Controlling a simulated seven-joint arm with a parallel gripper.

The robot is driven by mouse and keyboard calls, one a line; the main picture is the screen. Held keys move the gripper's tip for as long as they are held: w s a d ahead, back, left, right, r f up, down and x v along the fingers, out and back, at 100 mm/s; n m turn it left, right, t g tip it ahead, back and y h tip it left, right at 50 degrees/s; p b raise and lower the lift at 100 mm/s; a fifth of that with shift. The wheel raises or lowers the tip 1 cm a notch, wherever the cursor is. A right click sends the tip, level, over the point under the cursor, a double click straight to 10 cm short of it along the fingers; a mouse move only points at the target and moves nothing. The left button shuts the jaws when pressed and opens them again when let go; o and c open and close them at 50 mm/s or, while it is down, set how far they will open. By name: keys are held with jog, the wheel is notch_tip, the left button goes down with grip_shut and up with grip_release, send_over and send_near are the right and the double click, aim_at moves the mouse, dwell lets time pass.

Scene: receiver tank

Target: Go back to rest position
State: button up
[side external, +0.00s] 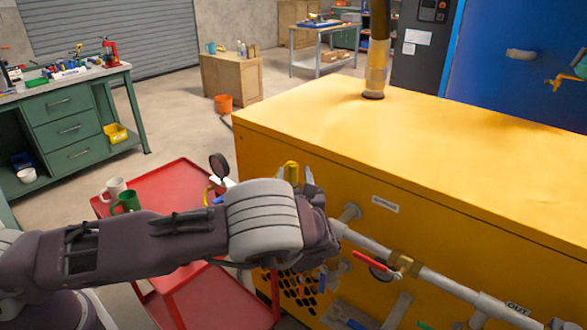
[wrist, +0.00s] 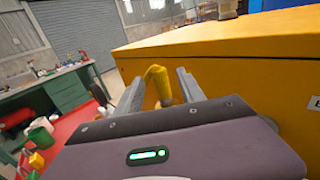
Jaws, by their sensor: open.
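My gripper (wrist: 160,88) is open in the wrist view, with its two grey fingers apart on either side of a yellow handle (wrist: 157,80). I cannot tell whether the fingers touch it. In the side external view my gripper (side external: 300,180) is mostly hidden behind my wrist, and the yellow handle (side external: 291,171) shows just past it. The handle is close to the front face of the yellow tank housing (side external: 440,140). My arm reaches in from the left, in front of the housing.
A red cart (side external: 180,178) with a white mug (side external: 116,187) and a green mug (side external: 126,202) stands left of the housing. A pipe with a red-handled valve (side external: 371,263) runs along the housing front. A green workbench (side external: 75,125) stands far left.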

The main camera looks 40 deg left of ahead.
jog(key=shift+v, duration=1.5)
jog(key=s+a+r+n+g+h, duration=0.1)
jog(key=s+a+r+n+g, duration=0.2)
jog(key=s+a+n+g, duration=0.3)
jog(key=s+a+r+n+g+h, duration=0.1)
jog(key=s+a+r+n+g, duration=0.35)
jog(key=s+n, duration=0.45)
jog(key=s+d+r+n+t+h, duration=0.1)
jog(key=s+d+r+n+h, duration=0.1)
jog(key=s, duration=0.5)
jog(key=s+d+r+n+h, duration=0.3)
jog(key=s+d+n+h, duration=0.1)
jog(key=s+n, duration=0.2)
jog(key=s+d+r+n+t+h, duration=0.1)
jog(key=s+d+r+n+h, duration=0.2)
jog(key=s, duration=0.5)
jog(key=shift+d+r+n+t+h, duration=0.3)
jog(key=shift+n+h, duration=0.2)
jog(key=shift+n, duration=0.3)
jog(key=shift+a, duration=0.1)
